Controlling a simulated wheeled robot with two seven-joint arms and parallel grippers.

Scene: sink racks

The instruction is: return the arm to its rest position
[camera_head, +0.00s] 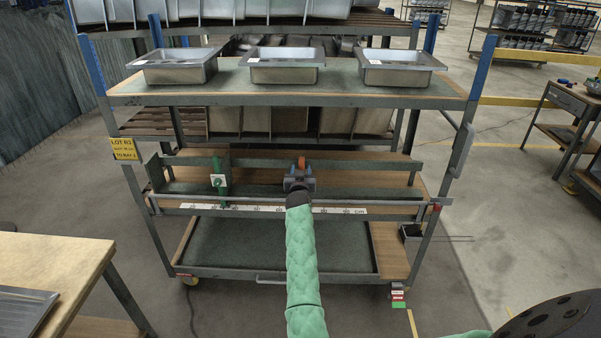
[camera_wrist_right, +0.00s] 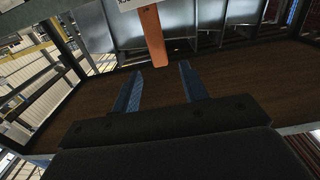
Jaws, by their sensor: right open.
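My right arm in its green padded sleeve reaches forward from the bottom middle of the head view. Its gripper (camera_head: 300,178) is at the lower part of the rack cart (camera_head: 290,100), in front of the middle shelf. In the right wrist view the two blue fingers of the right gripper (camera_wrist_right: 160,78) are apart with nothing between them. An orange strip (camera_wrist_right: 152,38) hangs beyond the fingertips, and an orange piece (camera_head: 301,163) shows at the gripper in the head view. I cannot tell whether they touch. My left gripper is not in view.
Three metal sinks (camera_head: 284,66) stand on the cart's top shelf. A measuring rail (camera_head: 250,209) with a green clamp (camera_head: 219,181) runs along the cart's front. A wooden table (camera_head: 45,268) is at the lower left. Open floor (camera_head: 500,240) lies to the right.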

